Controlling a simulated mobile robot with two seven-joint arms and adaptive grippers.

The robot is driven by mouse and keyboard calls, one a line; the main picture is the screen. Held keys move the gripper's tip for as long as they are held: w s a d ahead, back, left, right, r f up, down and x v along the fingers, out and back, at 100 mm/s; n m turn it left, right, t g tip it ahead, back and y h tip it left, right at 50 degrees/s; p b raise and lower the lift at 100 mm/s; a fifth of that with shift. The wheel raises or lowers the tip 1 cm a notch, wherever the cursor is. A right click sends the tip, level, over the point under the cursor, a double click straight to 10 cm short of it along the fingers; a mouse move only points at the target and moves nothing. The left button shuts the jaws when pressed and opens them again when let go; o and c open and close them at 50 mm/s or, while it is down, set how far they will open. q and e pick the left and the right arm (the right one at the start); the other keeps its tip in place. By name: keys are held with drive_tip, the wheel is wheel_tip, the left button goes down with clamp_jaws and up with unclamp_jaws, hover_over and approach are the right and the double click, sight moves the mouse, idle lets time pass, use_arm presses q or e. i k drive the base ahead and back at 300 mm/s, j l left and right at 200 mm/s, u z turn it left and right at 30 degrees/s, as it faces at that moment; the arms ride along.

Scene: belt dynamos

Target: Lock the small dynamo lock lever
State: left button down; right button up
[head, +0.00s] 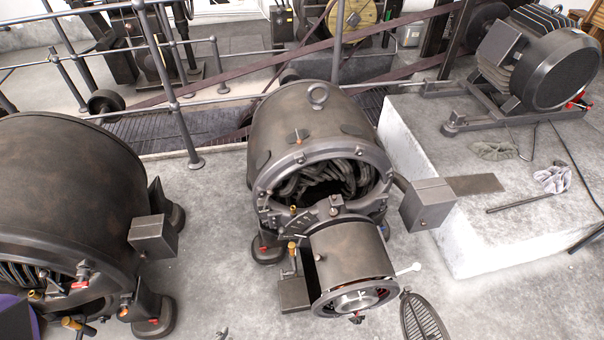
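The smallest of the dynamo-like machines (548,62) stands on a rail frame on the pale raised plinth at the upper right. A small red-tipped part (577,101) shows low at its right side. It may be the lock lever, but it is too small to tell its position or whether it is locked. A mid-sized dynamo (292,112) with an open, ribbed end stands in the middle, with small brass-coloured handles (292,248) at its front. I see neither of my grippers clearly in this view.
A large dynamo (65,190) fills the left. Pipe railings (185,130) and sloping belts (250,70) run behind. The plinth (470,245) carries a rod (520,202), a flat plate (474,184) and crumpled cloths (553,179). Bare floor lies between the left and middle dynamos.

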sight(269, 191)
drive_tip(key=i+j+z, duration=0.35)
drive_tip(key=j, duration=0.2)
drive_tip(key=i+j+z, duration=0.15)
drive_tip(key=j, duration=0.15)
drive_tip(key=j+z, duration=0.15)
drive_tip(key=j, duration=0.15)
drive_tip(key=i, duration=0.05)
